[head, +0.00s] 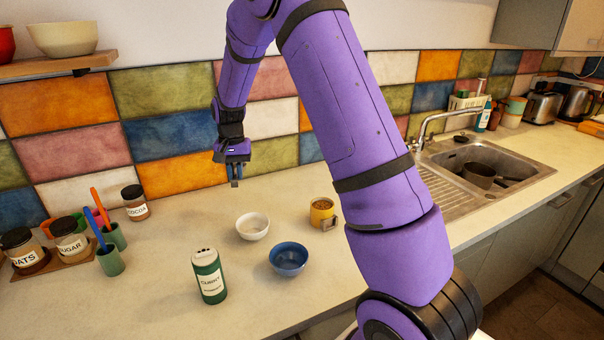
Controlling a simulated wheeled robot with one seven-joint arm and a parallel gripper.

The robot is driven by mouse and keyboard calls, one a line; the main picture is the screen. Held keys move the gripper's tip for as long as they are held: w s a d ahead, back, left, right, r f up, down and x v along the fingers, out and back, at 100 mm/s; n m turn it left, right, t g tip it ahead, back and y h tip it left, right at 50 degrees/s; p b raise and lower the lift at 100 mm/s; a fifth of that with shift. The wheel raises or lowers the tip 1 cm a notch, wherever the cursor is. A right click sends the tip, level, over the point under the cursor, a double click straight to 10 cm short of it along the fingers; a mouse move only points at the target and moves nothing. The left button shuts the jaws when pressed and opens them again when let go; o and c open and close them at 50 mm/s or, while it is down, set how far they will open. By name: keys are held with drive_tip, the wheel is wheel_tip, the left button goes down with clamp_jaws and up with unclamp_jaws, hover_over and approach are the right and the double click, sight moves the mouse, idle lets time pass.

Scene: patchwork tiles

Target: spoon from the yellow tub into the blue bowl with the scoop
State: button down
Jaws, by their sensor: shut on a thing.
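The yellow tub (322,214) stands on the counter right of centre, open at the top, with a brownish fill and a small label on its front. The blue bowl (288,260) sits nearer, to the tub's lower left, and looks empty. My gripper (235,182) points down above the back of the counter, left of and beyond both, apart from them. It is shut on what seems to be the scoop, but this is too small and dark to make out clearly.
A white bowl (253,226) stands between my gripper and the blue bowl. A green curry shaker (209,276) stands front left. Green cups (110,260) with a blue and an orange handle, a cocoa jar (135,203) and more jars stand left. A sink (485,175) is at right.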

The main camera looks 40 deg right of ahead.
drive_tip(key=s+d+r+m+t+y, duration=0.1)
drive_tip(key=s+d+m+t+y, duration=0.1)
drive_tip(key=s+d+m, duration=1)
drive_tip(key=shift+s+d+m+y, duration=0.3)
drive_tip(key=shift+s+m+y, duration=0.6)
drive_tip(key=shift+s+m, duration=0.1)
drive_tip(key=shift+f, duration=0.1)
wheel_tip(320, 180, down, 9)
drive_tip(key=d+h, duration=0.1)
drive_tip(key=h, duration=0.1)
wheel_tip(320, 180, up, 8)
drive_tip(key=a+g+h, duration=0.1)
drive_tip(key=h, duration=0.1)
drive_tip(key=shift+w+a+r+h, duration=0.2)
drive_tip(key=shift+a+r+h, duration=0.05)
drive_tip(key=shift+a+h, duration=0.15)
